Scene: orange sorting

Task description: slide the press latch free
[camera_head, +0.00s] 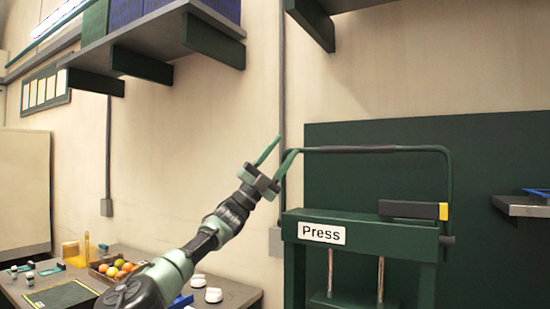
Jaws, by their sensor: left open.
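The green press (365,228), with a white "Press" label (321,233), stands at the right. A dark bar latch (407,209) with a yellow end (443,211) lies across its top right, beside the upright of the handle. The dark bent handle (380,149) arches over the press top. My left gripper (288,145) is open and empty, raised to the upper left of the press. Its fingertips appear close to the handle's left bend; I cannot tell if they touch. It is well left of the latch. My right gripper is not in view.
A table (235,294) at lower left holds a crate of oranges and other fruit (118,267), white jars (213,295) and small items. Shelves (150,35) hang above. A side shelf (525,206) is at the right. The wall between is clear.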

